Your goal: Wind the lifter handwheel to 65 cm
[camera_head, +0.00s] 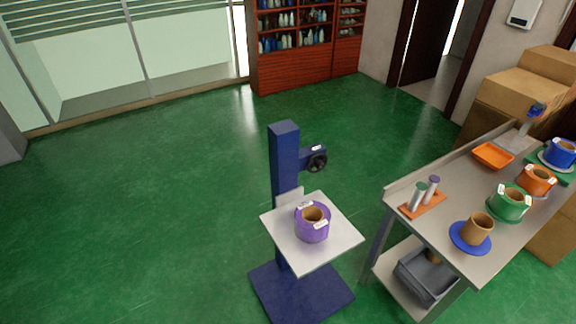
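The lifter is a dark blue column (285,165) standing on a flat blue base (301,293). Its black handwheel (318,161) sits on a short blue bracket at the column's right side, near the top. A pale square platform (341,214) sticks out from the column toward me. A purple roll (312,227) with a brown core and small white labels stands on the platform. No height scale or reading is legible. Neither of my grippers shows in the head view, and nothing touches the handwheel.
A metal table (456,187) at the right holds green (510,203), orange (537,180) and blue (561,153) rolls, a brown core on a blue disc (471,237) and an orange tray (493,157). Cardboard boxes (505,105) stand behind it. Green floor (160,200) is clear left of the lifter.

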